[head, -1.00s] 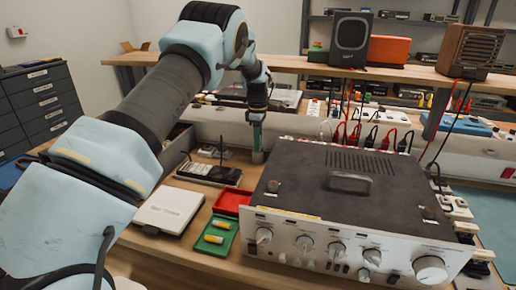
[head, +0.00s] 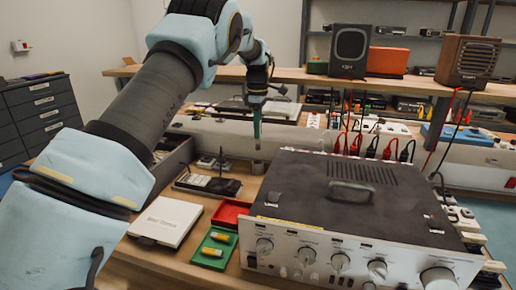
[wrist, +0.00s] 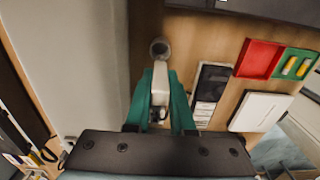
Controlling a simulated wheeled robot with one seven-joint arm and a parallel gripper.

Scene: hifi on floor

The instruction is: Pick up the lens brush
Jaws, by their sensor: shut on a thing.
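My gripper (head: 257,120) hangs pointing down behind the amplifier, left of its back corner. Its teal fingers (wrist: 160,112) are shut on a pale grey, slim thing, which I take to be the lens brush (wrist: 160,78). In the wrist view it runs between the fingers and ends in a round, darker grey tip (wrist: 159,48) beyond them. In the head view only a short grey end (head: 257,146) shows below the fingers. The end appears to be above the bench, but the exact gap is hard to tell.
A large silver-fronted amplifier (head: 350,205) fills the right of the bench. To its left are a red and green tray (head: 222,232) with yellow batteries, a white box (head: 166,218) and a dark case (head: 207,186). Cables and speakers stand behind.

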